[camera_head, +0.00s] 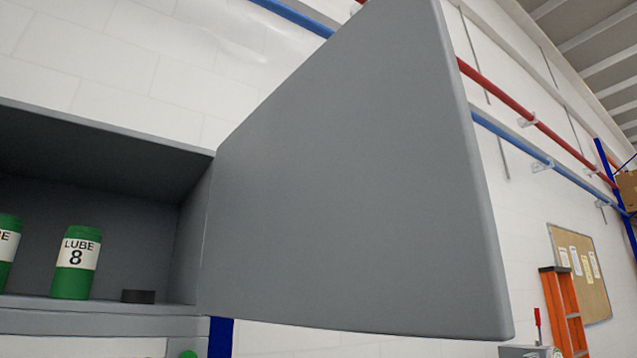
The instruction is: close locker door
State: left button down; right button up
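The grey locker door (350,190) stands wide open in the middle of the head view, swung out toward me from the right side of the locker. Its broad flat face fills the centre, and its top runs out of the picture. The open grey locker (150,235) is on the left, with its inside showing. Neither of my grippers is in view, and nothing is seen touching the door.
An orange ladder (566,310) and a notice board (582,275) are at the far right.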

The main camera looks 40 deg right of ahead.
aim_at(354, 198)
jog(key=l+u, duration=0.1)
jog(key=l, duration=0.6)
jog(key=k+l+u, duration=0.1)
jog(key=l, duration=0.6)
jog(key=k, duration=0.05)
